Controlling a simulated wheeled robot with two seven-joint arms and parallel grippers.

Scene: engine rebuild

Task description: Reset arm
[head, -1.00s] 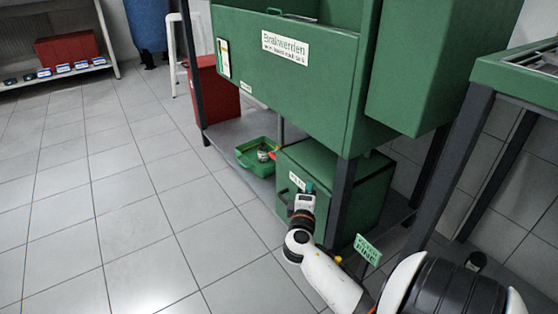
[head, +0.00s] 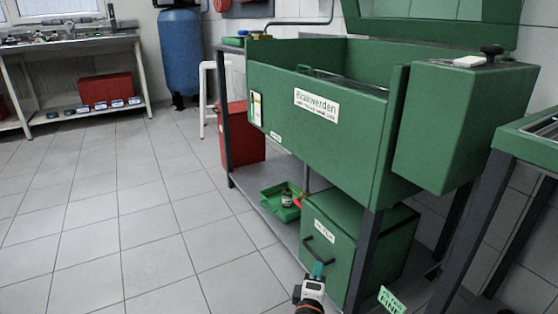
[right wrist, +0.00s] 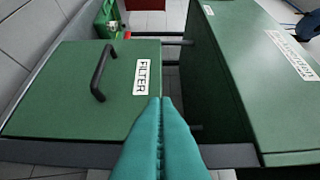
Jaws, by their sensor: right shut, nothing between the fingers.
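My right gripper (head: 318,269) shows at the bottom of the head view, in front of the green filter box (head: 336,226) with its dark handle. In the right wrist view its teal fingers (right wrist: 160,103) are together and empty, pointing toward the filter box (right wrist: 60,95) and the gap beside it. I cannot tell from the views whether the fingertips touch anything. My left gripper is not in view.
The green wash basin (head: 325,120) stands on a dark-legged frame above the filter box. A green tray (head: 270,205) lies on the lower shelf, with a red cabinet (head: 240,135) behind. Open tiled floor (head: 130,230) lies to the left.

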